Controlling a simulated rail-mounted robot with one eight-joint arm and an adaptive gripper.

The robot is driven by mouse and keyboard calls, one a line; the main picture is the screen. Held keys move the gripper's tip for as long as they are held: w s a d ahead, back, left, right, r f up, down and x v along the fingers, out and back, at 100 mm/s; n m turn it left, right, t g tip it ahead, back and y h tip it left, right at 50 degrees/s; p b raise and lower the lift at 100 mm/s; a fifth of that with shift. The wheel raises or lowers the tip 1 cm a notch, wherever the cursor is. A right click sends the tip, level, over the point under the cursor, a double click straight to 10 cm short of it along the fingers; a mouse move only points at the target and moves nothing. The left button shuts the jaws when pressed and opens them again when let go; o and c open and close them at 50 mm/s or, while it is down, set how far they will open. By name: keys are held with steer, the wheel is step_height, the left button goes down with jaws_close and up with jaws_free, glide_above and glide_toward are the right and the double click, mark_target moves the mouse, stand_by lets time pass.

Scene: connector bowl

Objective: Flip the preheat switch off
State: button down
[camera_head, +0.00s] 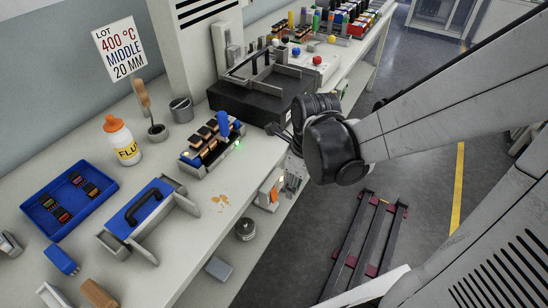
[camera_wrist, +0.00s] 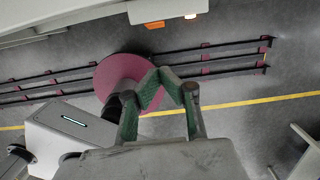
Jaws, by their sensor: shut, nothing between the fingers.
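My gripper (camera_head: 279,132) is in front of the bench's front edge in the head view, near the dark block. In the wrist view my gripper (camera_wrist: 160,76) has its two greenish fingers drawn together at the tips, with nothing between them, above the floor. No switch can be read as the preheat switch. A small white box with an orange part (camera_head: 273,193) sits at the bench's front edge, apart from my gripper. In the wrist view an orange piece (camera_wrist: 154,25) and a lit pale piece (camera_wrist: 190,16) show on the bench side at the top.
A connector fixture (camera_head: 212,147) with a blue lever and green light stands on the bench left of my gripper. A black block with a grey frame (camera_head: 262,98) stands behind. Floor rails (camera_head: 363,245) lie below.

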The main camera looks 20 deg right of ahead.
step_height(320, 180, up, 5)
steer(key=shift+s+d+f+p, duration=0.1)
steer(key=shift+f+p, duration=0.05)
steer(key=shift+p, duration=0.35)
steer(key=f+b, duration=0.1)
steer(key=b, duration=0.2)
steer(key=shift+s+f+g, duration=0.15)
steer(key=shift+f+g, duration=0.1)
steer(key=shift+g, duration=0.05)
steer(key=shift+d, duration=0.1)
